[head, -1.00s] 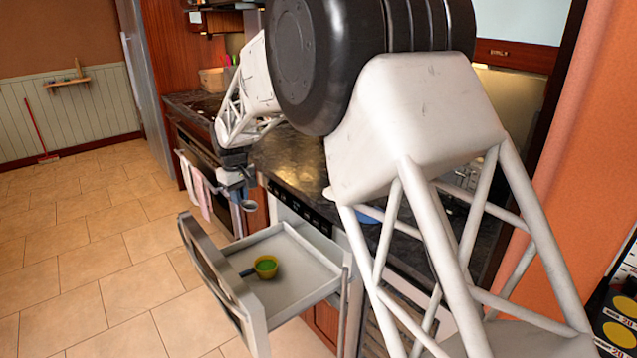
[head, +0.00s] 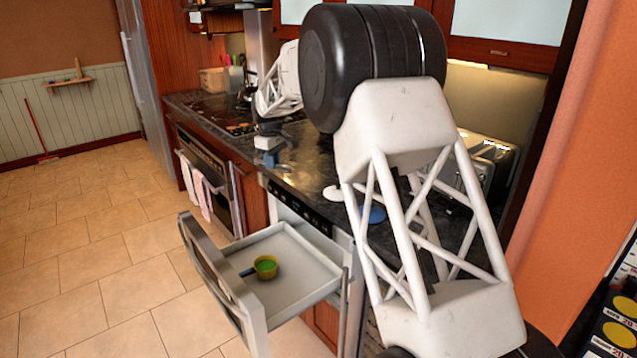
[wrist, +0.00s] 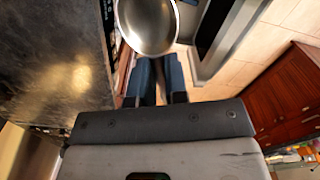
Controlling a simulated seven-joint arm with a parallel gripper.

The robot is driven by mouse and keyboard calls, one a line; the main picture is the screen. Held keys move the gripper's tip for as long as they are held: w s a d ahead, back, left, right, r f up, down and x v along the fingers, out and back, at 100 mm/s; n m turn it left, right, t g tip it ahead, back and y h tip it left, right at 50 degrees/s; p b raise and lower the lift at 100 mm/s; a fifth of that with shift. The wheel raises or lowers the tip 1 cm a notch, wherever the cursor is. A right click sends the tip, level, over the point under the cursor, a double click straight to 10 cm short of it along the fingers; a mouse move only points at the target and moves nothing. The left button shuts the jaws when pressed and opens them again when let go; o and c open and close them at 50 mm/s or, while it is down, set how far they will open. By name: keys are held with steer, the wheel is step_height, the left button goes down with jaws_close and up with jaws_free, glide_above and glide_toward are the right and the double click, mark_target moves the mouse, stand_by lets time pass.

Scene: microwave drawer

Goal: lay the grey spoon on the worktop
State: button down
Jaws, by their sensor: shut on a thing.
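My gripper (head: 268,150) is at the front edge of the dark worktop (head: 315,160), above its surface level as far as I can tell. In the wrist view my gripper (wrist: 160,75) is shut on the grey spoon (wrist: 148,25). The spoon's shiny round bowl shows beyond the fingertips, cut off by the top of the picture. The bowl appears over the worktop's front edge, with worktop (wrist: 50,70) to its left and floor to its right. In the head view the spoon is too small to make out clearly.
A white item (head: 333,193) and a blue item (head: 373,214) lie on the worktop near my arm. A toaster (head: 490,165) stands further right. The worktop's middle stretch looks clear.

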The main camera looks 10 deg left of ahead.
steer(key=w+d+f+n, duration=0.3)
steer(key=w+d+n, duration=0.2)
steer(key=w+d, duration=0.9)
steer(key=w, duration=0.3)
steer(key=shift+w+f, duration=0.15)
steer(key=shift+w, duration=0.1)
glide_above(321, 181)
steer(key=shift+s+f, duration=0.1)
steer(key=shift+f, duration=3)
steer(key=shift+f, duration=0.15)
steer(key=shift+f, duration=1.75)
steer(key=shift+f, duration=0.1)
steer(key=c, duration=1.1)
jaws_free()
steer(key=shift+c, duration=0.2)
